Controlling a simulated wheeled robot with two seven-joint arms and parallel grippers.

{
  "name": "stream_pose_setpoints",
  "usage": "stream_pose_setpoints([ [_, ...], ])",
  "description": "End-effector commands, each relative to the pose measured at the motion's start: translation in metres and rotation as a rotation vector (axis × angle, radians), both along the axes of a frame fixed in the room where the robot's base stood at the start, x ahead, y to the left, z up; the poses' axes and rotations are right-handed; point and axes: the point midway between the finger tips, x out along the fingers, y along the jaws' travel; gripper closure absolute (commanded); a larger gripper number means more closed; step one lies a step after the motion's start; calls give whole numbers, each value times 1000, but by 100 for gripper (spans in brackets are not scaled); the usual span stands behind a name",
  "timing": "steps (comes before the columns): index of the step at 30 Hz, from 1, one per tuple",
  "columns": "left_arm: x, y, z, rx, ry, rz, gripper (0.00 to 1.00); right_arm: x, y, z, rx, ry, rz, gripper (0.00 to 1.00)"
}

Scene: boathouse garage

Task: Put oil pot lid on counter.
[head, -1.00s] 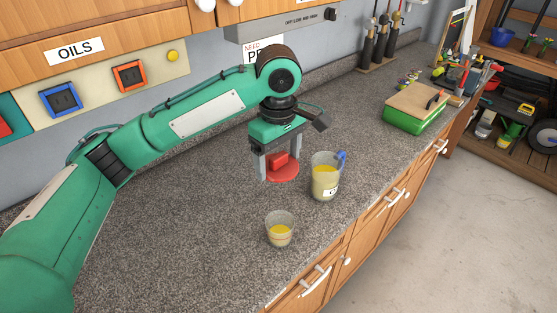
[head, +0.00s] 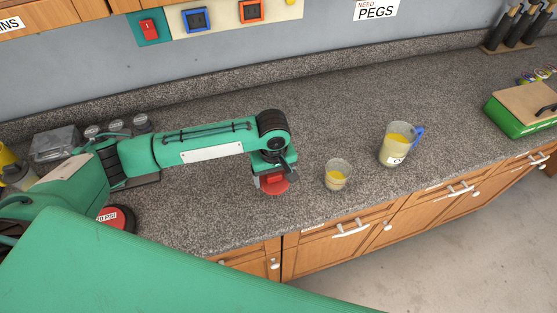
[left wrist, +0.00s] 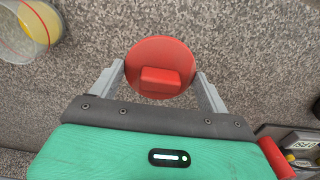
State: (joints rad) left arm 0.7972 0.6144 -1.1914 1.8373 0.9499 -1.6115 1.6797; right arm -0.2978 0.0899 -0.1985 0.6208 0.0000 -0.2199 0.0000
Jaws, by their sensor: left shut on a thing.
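The oil pot lid (head: 275,187) is a round red disc with a block-shaped red knob. It also shows in the left wrist view (left wrist: 160,52), with its knob between the two grey fingers. My left gripper (head: 271,181) is shut on the lid and holds it low over the grey speckled counter (head: 330,120), left of a glass cup. I cannot tell whether the lid touches the counter. A clear jug (head: 395,150) with yellow liquid and a blue handle, seemingly the oil pot, stands open farther right. My right gripper is not in view.
The glass cup (head: 336,175) of yellow liquid stands just right of the lid. A green box (head: 515,118) with a wooden top is at the far right. Jars and a clear container (head: 55,143) crowd the left end. The counter behind the gripper is bare.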

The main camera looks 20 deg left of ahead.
Motion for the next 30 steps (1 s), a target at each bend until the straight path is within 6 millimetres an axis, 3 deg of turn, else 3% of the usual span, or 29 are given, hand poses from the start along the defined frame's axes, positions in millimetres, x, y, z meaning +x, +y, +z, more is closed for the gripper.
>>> stream_pose_setpoints([
  [10,0,0,0,1,1,0,43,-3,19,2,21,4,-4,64],
  [16,-1,0,4,1,3,0,43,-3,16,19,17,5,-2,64],
  [21,-1,0,-21,1,4,1,43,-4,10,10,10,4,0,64],
  [30,0,0,-46,-1,1,0,43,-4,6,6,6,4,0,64],
])
